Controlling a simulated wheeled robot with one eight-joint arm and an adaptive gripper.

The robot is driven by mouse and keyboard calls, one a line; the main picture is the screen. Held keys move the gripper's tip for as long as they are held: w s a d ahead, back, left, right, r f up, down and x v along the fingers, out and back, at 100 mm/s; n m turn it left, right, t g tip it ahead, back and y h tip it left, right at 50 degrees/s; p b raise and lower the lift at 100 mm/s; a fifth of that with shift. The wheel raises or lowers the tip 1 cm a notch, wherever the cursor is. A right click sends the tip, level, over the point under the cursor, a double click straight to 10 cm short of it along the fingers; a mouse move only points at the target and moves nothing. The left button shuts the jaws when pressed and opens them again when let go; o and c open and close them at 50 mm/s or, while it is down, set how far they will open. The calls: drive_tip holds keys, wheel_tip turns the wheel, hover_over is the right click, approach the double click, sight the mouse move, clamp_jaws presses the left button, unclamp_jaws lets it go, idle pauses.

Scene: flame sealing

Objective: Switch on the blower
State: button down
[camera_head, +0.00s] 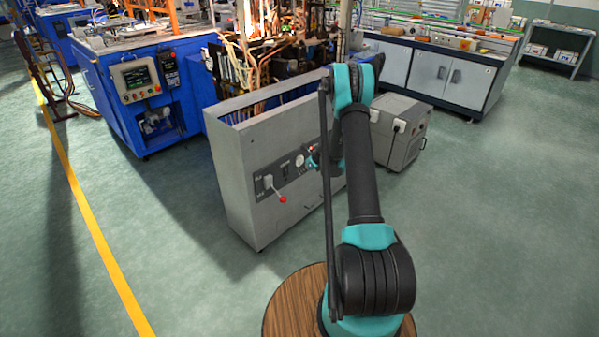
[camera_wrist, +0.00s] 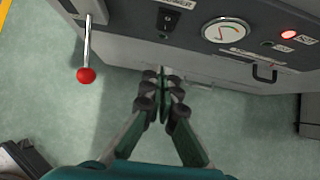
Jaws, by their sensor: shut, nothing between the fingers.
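A grey cabinet (camera_head: 239,170) stands in front of my arm, with a dark control panel on its front. In the wrist view the panel has a black rocker switch (camera_wrist: 168,20) under a partly cut-off label ending in "OWER". A lever with a red knob (camera_wrist: 86,75) hangs to its left, and also shows in the head view (camera_head: 283,199). My gripper (camera_wrist: 162,76) is shut and empty, its fingertips below the switch in the picture; I cannot tell the gap to the cabinet. In the head view my arm partly hides the panel and gripper.
A round gauge (camera_wrist: 221,30) and a lit red lamp (camera_wrist: 288,34) are right of the switch. A black handle (camera_wrist: 265,73) sticks out below them. A smaller grey unit (camera_head: 404,135) stands behind my arm.

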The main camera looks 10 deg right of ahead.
sight(286, 172)
drive_tip(key=shift+w+a+f, duration=0.85)
drive_tip(key=shift+w+f, duration=0.25)
drive_tip(key=shift+w, duration=0.1)
drive_tip(key=shift+w+a+f, duration=0.8)
drive_tip(key=shift+w+f, duration=0.35)
drive_tip(key=shift+w+a+f, duration=0.85)
drive_tip(key=shift+w+f, duration=0.25)
drive_tip(key=shift+w, duration=0.1)
